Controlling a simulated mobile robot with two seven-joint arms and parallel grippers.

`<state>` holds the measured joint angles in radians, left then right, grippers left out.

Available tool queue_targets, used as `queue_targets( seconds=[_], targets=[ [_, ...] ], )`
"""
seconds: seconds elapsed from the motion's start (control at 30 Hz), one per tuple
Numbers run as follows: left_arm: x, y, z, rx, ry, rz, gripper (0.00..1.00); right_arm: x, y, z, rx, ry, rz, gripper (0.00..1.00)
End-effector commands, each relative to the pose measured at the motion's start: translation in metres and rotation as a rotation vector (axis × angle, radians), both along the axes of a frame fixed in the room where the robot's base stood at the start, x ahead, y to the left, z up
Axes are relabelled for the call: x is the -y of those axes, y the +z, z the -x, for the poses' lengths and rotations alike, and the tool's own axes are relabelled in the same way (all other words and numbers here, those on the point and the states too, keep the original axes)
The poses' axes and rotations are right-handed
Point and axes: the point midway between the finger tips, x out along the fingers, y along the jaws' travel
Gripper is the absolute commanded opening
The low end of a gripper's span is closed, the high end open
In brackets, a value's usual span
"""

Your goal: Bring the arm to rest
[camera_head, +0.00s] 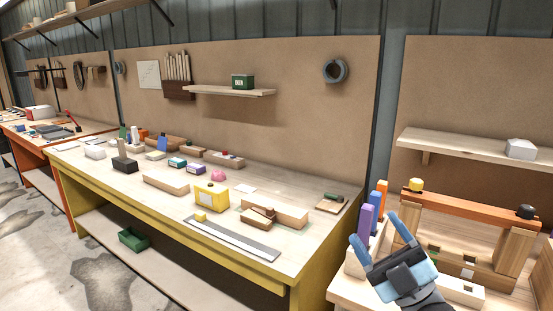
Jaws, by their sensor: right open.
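My right gripper (382,240) shows at the lower right, with blue fingers spread apart and nothing between them. It is in front of the near wooden table at the right, which holds a wooden frame with an orange top bar (470,211). Its wrist hides part of the table top. My left gripper is not in view.
A long yellow workbench (300,262) carries a yellow box (211,197), a grey metal strip (232,238) and several wooden blocks. Purple, orange and blue blocks (365,219) stand close to my right gripper. A wall shelf (460,147) is at the right.

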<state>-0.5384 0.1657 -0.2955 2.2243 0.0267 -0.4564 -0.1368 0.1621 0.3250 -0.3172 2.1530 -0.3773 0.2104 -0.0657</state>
Motion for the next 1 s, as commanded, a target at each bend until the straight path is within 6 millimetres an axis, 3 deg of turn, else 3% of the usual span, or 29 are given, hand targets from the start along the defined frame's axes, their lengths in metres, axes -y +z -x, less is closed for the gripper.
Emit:
queue_targets(
  seconds=[0.13,0.23,0.37,0.43,0.6,0.7,0.8,0.97,1.0],
  targets=[
    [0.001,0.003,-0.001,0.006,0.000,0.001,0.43,0.002,-0.013,-0.001,-0.042,-0.008,-0.013,0.65],
    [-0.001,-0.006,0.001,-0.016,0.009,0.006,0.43,0.006,-0.046,-0.004,-0.165,-0.025,-0.051,0.65],
    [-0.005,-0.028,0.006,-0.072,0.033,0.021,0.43,0.015,-0.130,-0.001,-0.461,-0.067,-0.139,0.65],
    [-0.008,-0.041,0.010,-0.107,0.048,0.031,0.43,0.019,-0.183,0.010,-0.645,-0.096,-0.189,0.65],
    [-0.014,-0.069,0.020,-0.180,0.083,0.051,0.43,0.024,-0.299,0.058,-1.051,-0.159,-0.294,0.65],
    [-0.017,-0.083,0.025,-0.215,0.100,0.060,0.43,0.025,-0.351,0.094,-1.243,-0.190,-0.340,0.65],
    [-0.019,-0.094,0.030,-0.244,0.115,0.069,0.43,0.024,-0.393,0.130,-1.409,-0.218,-0.377,0.65],
    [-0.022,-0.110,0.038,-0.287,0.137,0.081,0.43,0.021,-0.445,0.191,-1.643,-0.257,-0.430,0.65],
    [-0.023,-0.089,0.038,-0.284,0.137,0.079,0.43,0.022,-0.422,0.189,-1.634,-0.256,-0.428,0.65]
  ],
)
